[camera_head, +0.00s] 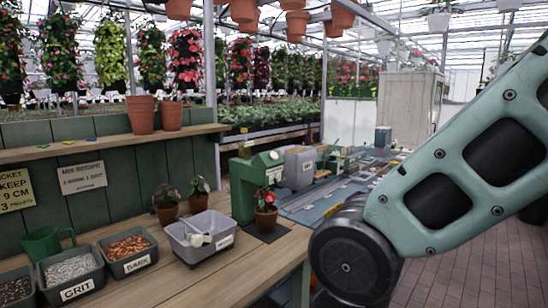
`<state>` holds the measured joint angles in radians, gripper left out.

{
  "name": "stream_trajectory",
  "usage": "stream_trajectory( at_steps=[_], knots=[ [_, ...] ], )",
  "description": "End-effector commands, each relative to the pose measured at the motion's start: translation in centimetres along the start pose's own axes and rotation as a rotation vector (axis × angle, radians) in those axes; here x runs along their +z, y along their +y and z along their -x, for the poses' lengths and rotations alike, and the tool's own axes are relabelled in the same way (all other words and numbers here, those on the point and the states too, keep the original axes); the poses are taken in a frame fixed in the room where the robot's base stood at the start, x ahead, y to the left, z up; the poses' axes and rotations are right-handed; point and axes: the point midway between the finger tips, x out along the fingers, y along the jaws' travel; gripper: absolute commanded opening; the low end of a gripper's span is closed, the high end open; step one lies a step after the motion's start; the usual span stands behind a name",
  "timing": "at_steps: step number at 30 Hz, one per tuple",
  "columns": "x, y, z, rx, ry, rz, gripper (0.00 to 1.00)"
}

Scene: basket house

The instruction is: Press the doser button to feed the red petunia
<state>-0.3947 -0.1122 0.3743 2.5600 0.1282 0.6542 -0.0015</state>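A green machine (243,190), which looks like the doser, stands at the right part of the wooden bench, with a pale label on its front. A potted plant with red blooms (265,222) stands upright on a dark mat, close in front of the machine. Another potted plant with reddish blooms (166,213) stands to the left, beside a mostly green one (198,203). My arm fills the right side. My gripper is out of the picture.
A blue-grey worktop (315,200) lies behind the machine. Brick floor (470,260) is open at right.

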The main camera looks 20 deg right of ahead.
Motion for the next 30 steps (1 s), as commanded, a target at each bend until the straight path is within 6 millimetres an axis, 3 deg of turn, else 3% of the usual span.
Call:
stream_trajectory(
  at_steps=[7,11,12,30],
  knots=[
    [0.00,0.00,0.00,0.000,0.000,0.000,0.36],
    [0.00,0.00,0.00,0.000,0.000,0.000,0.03],
    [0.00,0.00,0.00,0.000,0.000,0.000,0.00],
    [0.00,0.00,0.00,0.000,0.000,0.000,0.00]
  ],
)
